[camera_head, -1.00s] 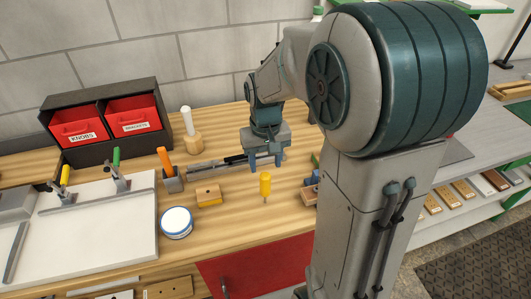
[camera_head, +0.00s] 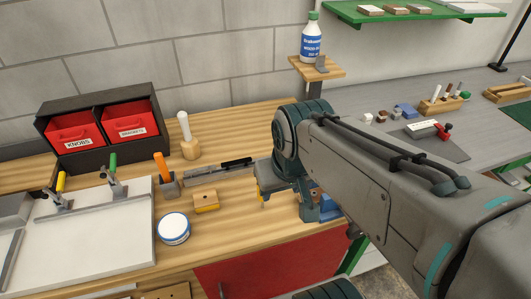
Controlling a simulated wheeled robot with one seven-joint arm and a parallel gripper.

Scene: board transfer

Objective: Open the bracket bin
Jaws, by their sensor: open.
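The bracket bin (camera_head: 127,121) is a red bin with a white label, in the right half of a black bin rack (camera_head: 56,128) at the back left of the wooden bench. It sits in the rack beside the red knobs bin (camera_head: 75,134). My gripper (camera_head: 320,212) is at the right part of the bench, pointing down, well right of the rack and apart from both bins. It is open, and my arm partly hides it. I see nothing held in it.
A white board (camera_head: 95,240) with clamps lies in front of the rack.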

